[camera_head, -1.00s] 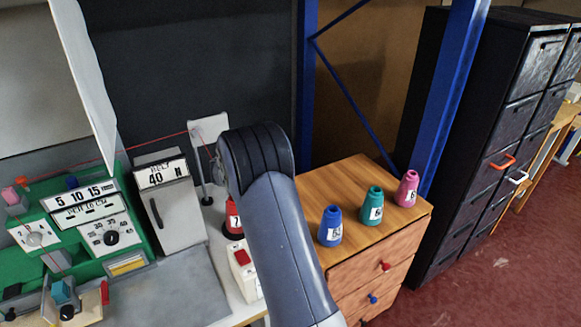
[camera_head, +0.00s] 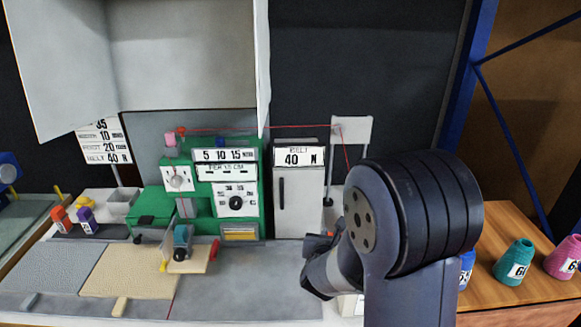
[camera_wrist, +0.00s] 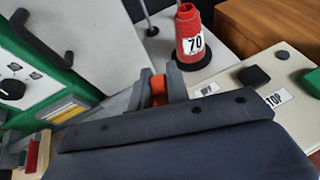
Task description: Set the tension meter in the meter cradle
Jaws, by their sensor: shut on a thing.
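My gripper (camera_wrist: 160,88) is shut on a small orange-red thing (camera_wrist: 158,90), which shows as a narrow patch between the grey fingers in the wrist view. It appears to be the tension meter, but most of it is hidden. In the head view my gripper (camera_head: 320,265) is low, in front of the grey cabinet marked 40 N and above the right end of the grey worktop. I cannot make out the meter cradle for certain in either view.
A red cone marked 70 (camera_wrist: 192,40) and a pale control box (camera_wrist: 280,95) stand close to my gripper. The green machine (camera_head: 150,205) and grey cabinet (camera_head: 298,205) line the back. The worktop (camera_head: 235,280) is clear at middle right. Cones stand on the wooden drawer unit (camera_head: 530,300).

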